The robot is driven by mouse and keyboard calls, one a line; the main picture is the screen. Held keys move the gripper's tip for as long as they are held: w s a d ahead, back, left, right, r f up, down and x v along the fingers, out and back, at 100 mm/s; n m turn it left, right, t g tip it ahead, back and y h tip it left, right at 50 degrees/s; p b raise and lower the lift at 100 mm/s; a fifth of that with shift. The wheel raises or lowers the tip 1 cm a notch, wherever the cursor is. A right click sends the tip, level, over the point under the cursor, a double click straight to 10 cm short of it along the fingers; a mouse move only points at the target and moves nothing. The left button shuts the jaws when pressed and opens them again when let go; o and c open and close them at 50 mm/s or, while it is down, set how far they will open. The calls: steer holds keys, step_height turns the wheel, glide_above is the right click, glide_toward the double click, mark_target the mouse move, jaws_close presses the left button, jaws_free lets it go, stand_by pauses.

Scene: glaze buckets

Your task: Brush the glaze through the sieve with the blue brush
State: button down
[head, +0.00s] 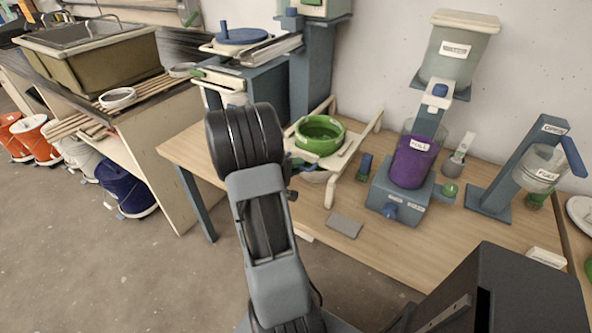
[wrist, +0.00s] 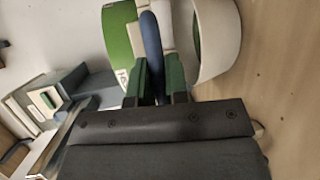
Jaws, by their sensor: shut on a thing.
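The green sieve (head: 320,136) sits on a pale frame (head: 331,190) on the wooden table in the head view. A pale bucket (head: 316,177) shows partly beneath it. In the wrist view my gripper (wrist: 158,82) has green-padded fingers shut on the blue handle of the brush (wrist: 151,48). The labelled green wall that looks like the sieve (wrist: 119,42) is just left of the handle, and a pale open bucket (wrist: 234,45) is on the right. The brush's bristle end is hidden.
A blue stand with a purple-filled container (head: 413,162) is right of the sieve. Another blue stand with a clear cup (head: 539,168) is farther right. A grey flat piece (head: 345,225) lies near the table's front. A sink (head: 90,53) is at left.

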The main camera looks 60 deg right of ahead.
steer(key=c, duration=1.1)
jaws_free()
steer(key=shift+c, duration=0.2)
steer(key=shift+w, duration=0.1)
steer(key=b+v, duration=0.1)
steer(key=v, duration=1.2)
steer(key=shift+a, duration=0.35)
steer(key=shift+w+r, duration=0.1)
steer(key=shift+r, duration=0.05)
